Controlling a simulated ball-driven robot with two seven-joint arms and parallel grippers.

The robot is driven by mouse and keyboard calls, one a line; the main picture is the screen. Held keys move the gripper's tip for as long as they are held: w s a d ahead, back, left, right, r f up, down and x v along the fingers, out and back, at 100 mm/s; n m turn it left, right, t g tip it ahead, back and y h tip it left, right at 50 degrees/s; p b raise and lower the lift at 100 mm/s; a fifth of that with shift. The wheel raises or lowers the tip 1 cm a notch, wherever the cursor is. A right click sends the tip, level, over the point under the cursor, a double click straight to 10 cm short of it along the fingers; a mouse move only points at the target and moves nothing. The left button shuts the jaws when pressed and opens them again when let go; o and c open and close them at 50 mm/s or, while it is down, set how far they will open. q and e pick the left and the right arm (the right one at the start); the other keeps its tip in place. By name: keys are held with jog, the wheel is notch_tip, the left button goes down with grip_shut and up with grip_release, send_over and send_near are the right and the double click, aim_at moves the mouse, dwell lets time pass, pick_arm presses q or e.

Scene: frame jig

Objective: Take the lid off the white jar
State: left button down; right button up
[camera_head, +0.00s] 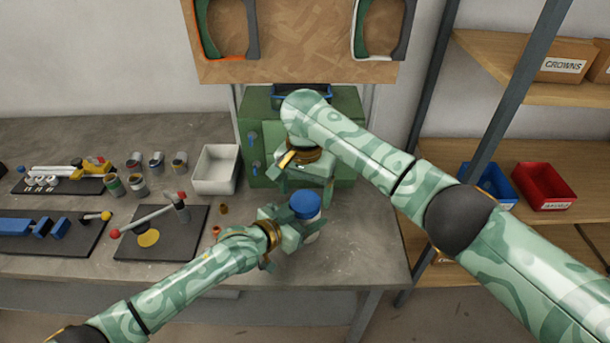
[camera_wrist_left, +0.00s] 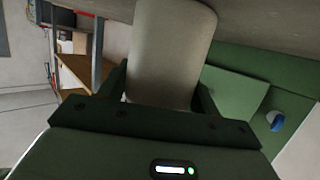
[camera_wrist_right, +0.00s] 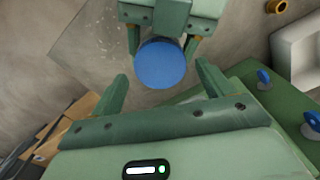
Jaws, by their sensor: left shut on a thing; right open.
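The white jar (camera_head: 312,231) stands near the front right of the bench with a round blue lid (camera_head: 304,204) on top. My left gripper (camera_head: 298,226) is shut on the jar's body, and the pale jar (camera_wrist_left: 170,55) fills the space between its fingers in the left wrist view. My right gripper (camera_head: 304,180) is open above and behind the jar. In the right wrist view the blue lid (camera_wrist_right: 160,64) lies just beyond and between the open fingers (camera_wrist_right: 160,85), with no clear contact.
A green cabinet (camera_head: 268,165) with blue knobs stands behind the jar. A white bin (camera_head: 215,169), paint cans (camera_head: 136,185) and a dark board (camera_head: 160,233) with a red-tipped rod lie to the left. Shelves with bins stand at the right.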

jog(key=shift+f, duration=1.15)
jog(key=c, duration=1)
jog(key=n, duration=0.3)
jog(key=o, duration=1.1)
jog(key=shift+c, duration=0.2)
